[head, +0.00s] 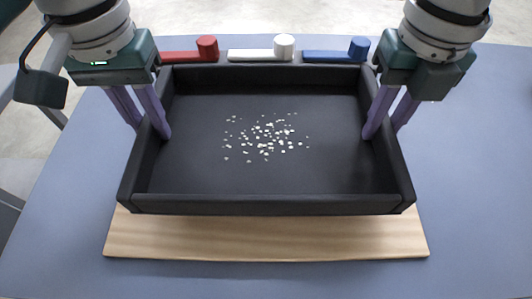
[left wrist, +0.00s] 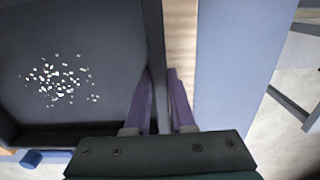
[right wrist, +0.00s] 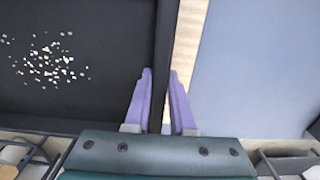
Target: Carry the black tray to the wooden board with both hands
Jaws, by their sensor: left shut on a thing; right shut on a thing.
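The black tray (head: 200,180) is a rectangular open box with raised walls. Many small white bits (head: 268,138) lie scattered on its floor near the middle. My left gripper (head: 152,130) is shut on the tray's left wall, one finger inside and one outside. My right gripper (head: 383,130) is shut on the right wall in the same way. The wooden board (head: 265,240) shows below the tray's near edge, and the tray hides the rest of it. A strip of the board also shows beside the tray wall in the right wrist view (right wrist: 186,45). I cannot tell whether the tray touches the board.
Beyond the tray's far wall lie a red piece (head: 190,54), a white piece (head: 262,52) and a blue piece (head: 336,54), each with a round knob. The blue-grey table (head: 470,190) is clear on the right and at the left front.

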